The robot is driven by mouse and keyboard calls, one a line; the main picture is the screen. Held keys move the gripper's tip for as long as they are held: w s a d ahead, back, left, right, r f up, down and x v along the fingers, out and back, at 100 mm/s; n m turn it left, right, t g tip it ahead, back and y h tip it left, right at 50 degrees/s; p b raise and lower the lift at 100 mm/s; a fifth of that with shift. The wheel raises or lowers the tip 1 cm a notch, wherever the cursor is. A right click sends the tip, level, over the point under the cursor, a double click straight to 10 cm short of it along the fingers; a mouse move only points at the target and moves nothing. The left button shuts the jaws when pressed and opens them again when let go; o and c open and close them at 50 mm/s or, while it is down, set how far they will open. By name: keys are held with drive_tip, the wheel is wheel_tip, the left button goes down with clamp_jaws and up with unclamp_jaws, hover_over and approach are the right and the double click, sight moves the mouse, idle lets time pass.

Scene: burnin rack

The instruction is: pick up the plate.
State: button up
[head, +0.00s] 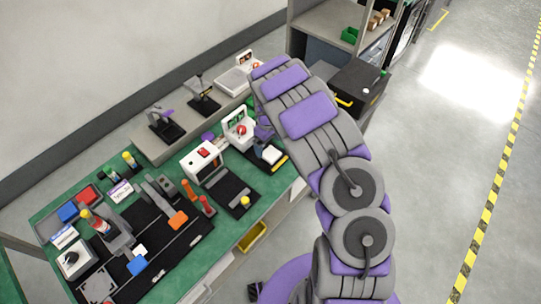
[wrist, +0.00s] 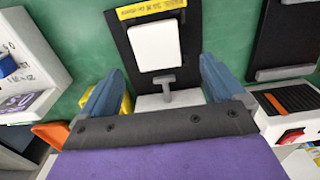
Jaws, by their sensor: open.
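The plate (wrist: 154,46) is a white rounded square. In the wrist view it lies on a black stand (wrist: 118,40) with a yellow label strip at its top edge. In the head view the white plate (head: 272,154) shows near the right end of the green bench, just below my forearm. My gripper (wrist: 162,66) is open in the wrist view, with one blue-grey finger on each side of the plate's lower end. Nothing is between the fingers that they touch. In the head view my arm hides most of the gripper.
A white device with a blue knob (wrist: 8,66) stands at the left in the wrist view. A device with a red switch (wrist: 291,136) is at the right, close to the right finger. Green bench (wrist: 215,30) is bare beside the stand. A black cabinet (head: 358,88) stands beyond.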

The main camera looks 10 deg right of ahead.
sight(270, 153)
drive_tip(key=f, duration=0.2)
drive_tip(key=f+b, duration=0.1)
drive_tip(key=f, duration=0.2)
drive_tip(key=shift+d, duration=0.2)
drive_tip(key=shift+r, duration=0.15)
drive_tip(key=c, duration=1.1)
drive_tip(key=shift+c, duration=0.2)
